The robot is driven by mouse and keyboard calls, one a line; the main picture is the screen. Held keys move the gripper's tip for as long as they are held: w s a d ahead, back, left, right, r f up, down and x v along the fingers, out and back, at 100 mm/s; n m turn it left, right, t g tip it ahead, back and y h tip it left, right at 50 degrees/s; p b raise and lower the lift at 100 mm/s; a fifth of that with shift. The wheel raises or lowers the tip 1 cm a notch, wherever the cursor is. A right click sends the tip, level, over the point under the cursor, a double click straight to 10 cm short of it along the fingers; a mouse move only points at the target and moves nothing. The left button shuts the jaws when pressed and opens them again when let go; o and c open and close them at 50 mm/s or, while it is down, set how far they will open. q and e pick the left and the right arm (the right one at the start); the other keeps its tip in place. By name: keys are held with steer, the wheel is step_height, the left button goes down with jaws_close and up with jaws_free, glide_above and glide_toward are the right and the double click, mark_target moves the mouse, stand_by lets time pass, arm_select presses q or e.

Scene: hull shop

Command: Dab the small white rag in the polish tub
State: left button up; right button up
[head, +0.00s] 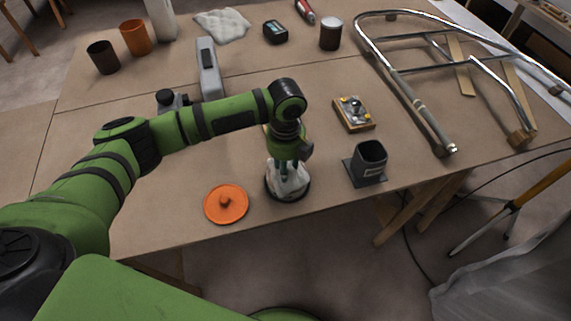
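My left gripper (287,165) points straight down near the front edge of the table. It is shut on the small white rag (290,182), which bunches up below and around its fingertips. The rag is at the mouth of a dark round tub (304,193), the polish tub, and covers most of its opening. How deep the rag sits, and the polish itself, are hidden. An orange round lid with a knob (226,204) lies flat on the table left of the tub. My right gripper is not in view.
A dark square holder (368,162) and a small wooden block with fittings (354,113) stand right of the tub. A chrome tube frame (420,105) fills the right side. Cups (136,38), a folded cloth (222,26) and a can (330,34) stand farther back.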

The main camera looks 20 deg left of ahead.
arm_select(q)
steer(key=shift+f, duration=0.2)
stand_by(0.3)
steer(key=shift+f, duration=0.35)
stand_by(0.7)
steer(key=shift+s+f, duration=0.1)
stand_by(1.5)
step_height(320, 180, up, 7)
steer(key=p, duration=0.8)
stand_by(0.4)
stand_by(0.4)
